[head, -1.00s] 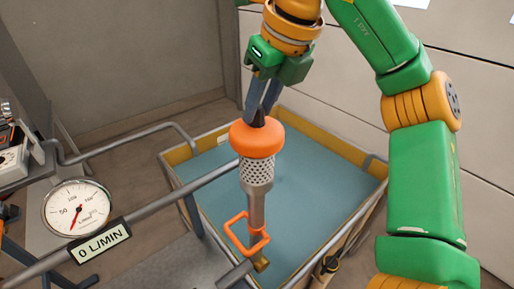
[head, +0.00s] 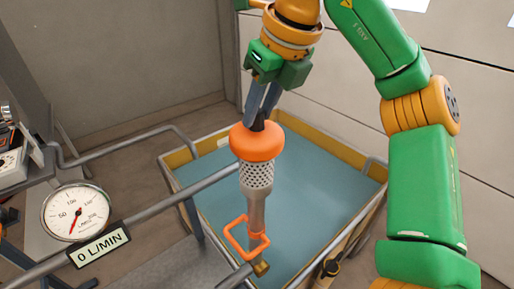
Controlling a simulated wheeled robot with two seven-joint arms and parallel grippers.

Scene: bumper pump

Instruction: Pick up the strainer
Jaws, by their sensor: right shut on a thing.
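The strainer (head: 257,177) hangs upright below my right gripper (head: 261,112). It has an orange float collar at the top, a perforated metal cylinder, a pipe and an orange handle loop near its brass lower end. My right gripper points down, and its dark fingers are shut on the strainer's dark top tip above the orange collar. The strainer is in front of the blue water tank (head: 312,150) in the picture. My left gripper is not in view.
The tank has a yellow inner rim and a metal frame. A round dial gauge (head: 76,212) and a "0 L/MIN" sign (head: 99,247) are at the lower left. Grey pipes (head: 130,146) run along the left. A grey cabinet wall (head: 440,60) stands behind.

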